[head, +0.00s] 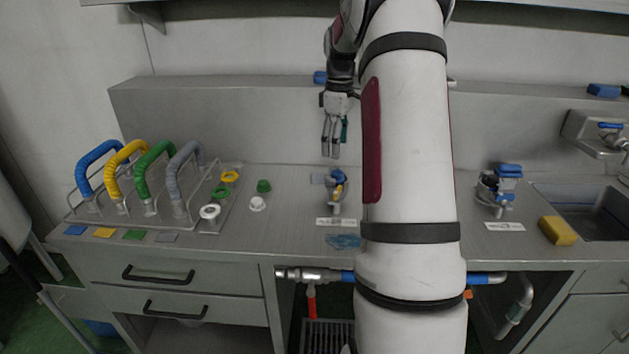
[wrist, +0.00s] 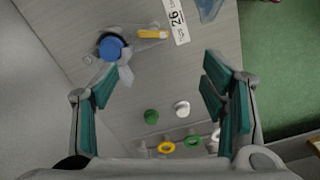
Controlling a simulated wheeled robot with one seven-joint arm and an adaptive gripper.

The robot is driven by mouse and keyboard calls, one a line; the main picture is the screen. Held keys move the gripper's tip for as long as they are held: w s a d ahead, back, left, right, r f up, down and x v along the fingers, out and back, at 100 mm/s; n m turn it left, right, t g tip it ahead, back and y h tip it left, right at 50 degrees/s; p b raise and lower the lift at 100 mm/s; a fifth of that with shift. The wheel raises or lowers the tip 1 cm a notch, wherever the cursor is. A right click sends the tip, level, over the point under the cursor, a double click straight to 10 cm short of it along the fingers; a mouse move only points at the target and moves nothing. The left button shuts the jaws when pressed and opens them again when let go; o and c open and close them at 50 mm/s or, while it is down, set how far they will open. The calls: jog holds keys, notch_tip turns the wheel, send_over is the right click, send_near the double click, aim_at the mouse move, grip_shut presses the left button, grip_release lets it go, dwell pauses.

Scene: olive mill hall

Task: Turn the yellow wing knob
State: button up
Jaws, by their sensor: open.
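The yellow wing knob (wrist: 152,34) shows in the wrist view as a small yellow bar on a grey metal valve fitting, beside a round blue knob (wrist: 111,47). In the head view the fitting (head: 336,202) stands on the bench left of my arm; its yellow part is small and partly unclear there. My gripper (head: 331,153) hangs fingers down above and slightly behind the fitting, apart from it. In the wrist view my gripper (wrist: 160,90) is open with nothing between its green pads, and the yellow knob lies beyond the fingertips towards the top.
A label (head: 336,222) and a blue cloth (head: 343,241) lie before the fitting. Left are loose caps (head: 264,186) and a rack (head: 118,222) with coloured hoses. Right are another valve (head: 498,187), a yellow sponge (head: 557,230) and a sink (head: 590,212). A backsplash (head: 220,127) rises behind.

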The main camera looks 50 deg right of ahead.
aim_at(337, 189)
jog(key=f, duration=0.5)
jog(key=d+f, duration=0.1)
jog(key=f, duration=0.8)
jog(key=shift+w+d+f+p, duration=0.15)
jog(key=shift+d+f+p, duration=0.05)
jog(key=shift+f+p, duration=0.2)
jog(key=c, duration=1.1)
